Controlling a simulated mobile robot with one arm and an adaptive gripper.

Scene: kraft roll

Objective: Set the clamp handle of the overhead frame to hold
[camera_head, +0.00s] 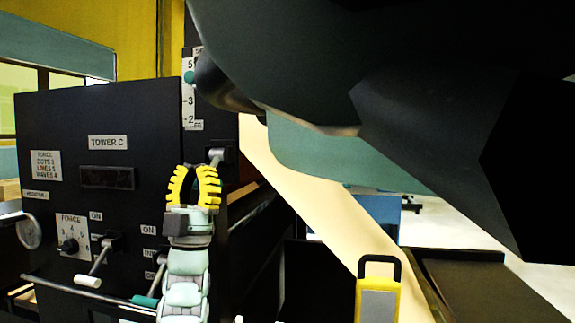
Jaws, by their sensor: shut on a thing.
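My gripper (197,172), with yellow and black ribbed fingers, points up in front of the black TOWER C panel (130,120). It is shut at a small lever handle (216,155) on a dark block, which I take to be the clamp handle. The fingers hide most of this handle, so its exact angle and any hold label beside it cannot be read. A black upright with a number scale (188,102) and a teal marker rises behind it. A large dark overhead shape fills the upper right.
The panel also carries a FORCE dial (69,246), a white-tipped lever (91,275) and a lever with a teal grip (148,297), close left of my arm. A tan paper web (300,205) slopes down to the right. A yellow item with a black handle (379,290) stands at lower right.

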